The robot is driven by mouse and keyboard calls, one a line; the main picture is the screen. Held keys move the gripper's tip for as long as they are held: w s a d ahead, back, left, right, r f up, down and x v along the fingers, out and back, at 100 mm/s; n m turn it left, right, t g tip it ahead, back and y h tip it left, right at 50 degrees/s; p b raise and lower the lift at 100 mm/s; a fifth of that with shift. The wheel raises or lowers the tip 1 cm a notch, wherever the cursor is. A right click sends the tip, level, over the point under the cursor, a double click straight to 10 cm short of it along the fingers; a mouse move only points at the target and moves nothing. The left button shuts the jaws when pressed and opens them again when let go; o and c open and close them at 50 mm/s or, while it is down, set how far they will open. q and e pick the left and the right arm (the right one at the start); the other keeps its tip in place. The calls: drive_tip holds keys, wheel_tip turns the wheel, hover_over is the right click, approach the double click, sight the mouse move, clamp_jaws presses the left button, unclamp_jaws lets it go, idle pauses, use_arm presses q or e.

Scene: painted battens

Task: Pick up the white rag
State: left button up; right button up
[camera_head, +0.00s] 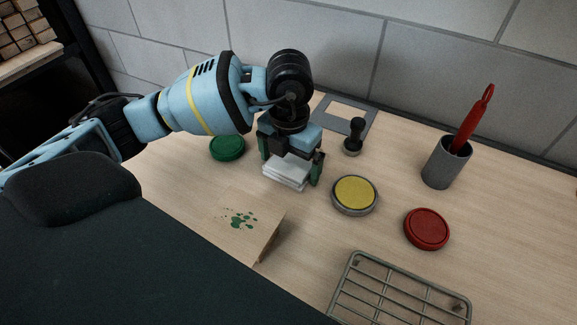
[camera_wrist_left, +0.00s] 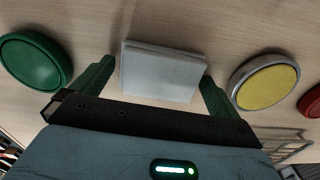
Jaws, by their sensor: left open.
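The white rag (camera_head: 287,172) is a folded, flat rectangular stack lying on the wooden worktop in the head view. My left gripper (camera_head: 291,168) is above it, pointing down, with its green fingers apart on either side of the rag. In the left wrist view the rag (camera_wrist_left: 162,72) lies between the two open fingertips (camera_wrist_left: 157,80), and slim gaps show at its sides. I cannot tell whether a finger touches it. The gripper body hides the rag's far part in the head view. My right gripper is not in view.
A green lid (camera_head: 227,147) is left of the gripper, a yellow-topped tin (camera_head: 354,194) close on its right. A green-spattered board (camera_head: 245,222) is in front.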

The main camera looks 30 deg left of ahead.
sight(289, 163)
use_arm(q)
drive_tip(key=shift+c, duration=0.4)
drive_tip(key=c, duration=0.7)
drive_tip(key=shift+r, duration=0.1)
wheel_tip(289, 163, up, 9)
drive_tip(key=shift+f, duration=0.1)
drive_tip(key=shift+r, duration=0.5)
